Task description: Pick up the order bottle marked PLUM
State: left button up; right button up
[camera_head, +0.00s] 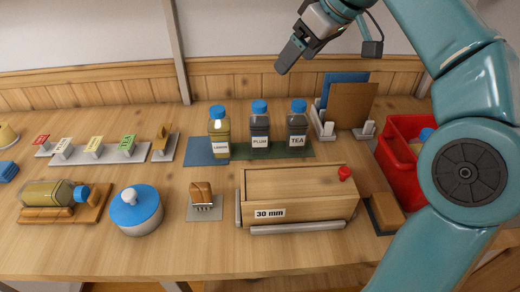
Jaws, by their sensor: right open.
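The PLUM bottle (260,127) stands upright on a dark green mat (239,151). It has a blue cap, dark contents and a white label. A LEMON-like labelled bottle (219,131) with yellowish contents stands to its left, its label too small to read surely. The TEA bottle (297,127) stands close to its right. My right gripper (285,62) is open and empty, high above the table, above and slightly right of the PLUM bottle. My left gripper is not in view.
A wooden box (290,188) marked 30 mm with a red knob stands in front of the bottles. A file holder (349,105) is right of them. A red bin (394,151) is far right. A blue-lidded pot (136,211) and a lying bottle (48,193) are left.

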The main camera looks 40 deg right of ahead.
jog(key=b, duration=0.4)
send_near(266, 115)
jog(key=v, duration=0.4)
jog(key=b+x, duration=0.3)
jog(key=x, duration=0.6)
jog(key=shift+s+f+b, duration=0.1)
jog(key=shift+s+b, duration=0.05)
jog(key=shift+b, duration=0.2)
jog(key=shift+x, duration=0.8)
jog(key=b+x, duration=0.2)
jog(key=x, duration=0.3)
jog(key=shift+f+b, duration=0.1)
jog(key=shift+b, duration=0.2)
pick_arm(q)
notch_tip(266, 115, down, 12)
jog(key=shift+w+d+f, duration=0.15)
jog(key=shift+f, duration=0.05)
pick_arm(e)
jog(key=c, duration=1)
